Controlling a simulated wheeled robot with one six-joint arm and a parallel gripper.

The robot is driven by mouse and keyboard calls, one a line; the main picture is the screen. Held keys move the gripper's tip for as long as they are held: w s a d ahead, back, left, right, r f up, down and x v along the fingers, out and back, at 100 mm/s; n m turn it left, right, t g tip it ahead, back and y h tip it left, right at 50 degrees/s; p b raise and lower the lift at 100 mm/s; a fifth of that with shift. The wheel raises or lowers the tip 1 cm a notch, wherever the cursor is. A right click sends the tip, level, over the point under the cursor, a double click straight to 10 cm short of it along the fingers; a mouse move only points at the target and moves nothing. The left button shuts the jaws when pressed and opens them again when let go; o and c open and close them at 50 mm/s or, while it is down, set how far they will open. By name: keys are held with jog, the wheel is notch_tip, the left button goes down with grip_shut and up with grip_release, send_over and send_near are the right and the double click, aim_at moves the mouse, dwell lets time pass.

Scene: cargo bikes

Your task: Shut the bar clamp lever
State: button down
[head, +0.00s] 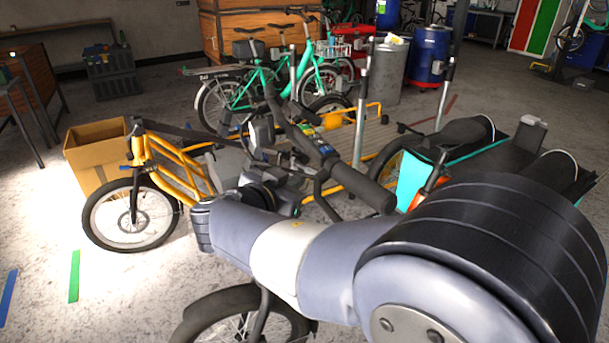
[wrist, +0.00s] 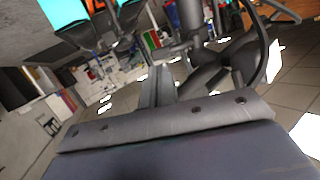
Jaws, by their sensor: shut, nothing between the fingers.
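The black handlebar (head: 318,147) of the nearest cargo bike crosses the middle of the head view, with a thick dark grip (head: 362,188) towards me. I cannot clearly make out the clamp lever. In the wrist view, dark bar and stem parts (wrist: 192,16) stand just beyond my gripper (wrist: 157,72), with a short dark piece (wrist: 172,53) close to the fingertips. It may be the lever; contact cannot be told. My gripper is shut and empty, its fingers together. In the head view my forearm hides much of the bike, and the fingers are not clear.
A yellow cargo bike (head: 180,165) with a cardboard box (head: 95,155) stands at left. Green bikes (head: 262,80) stand behind. A turquoise cargo box (head: 412,175) is at right. Blue drums (head: 428,55) stand at the back. The floor (head: 130,290) at lower left is mostly open.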

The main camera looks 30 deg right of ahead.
aim_at(312, 174)
jog(key=shift+x, duration=2.35)
jog(key=shift+s+d+f+t+b, duration=0.1)
jog(key=shift+d+f+t+b, duration=0.15)
jog(key=shift+b, duration=0.55)
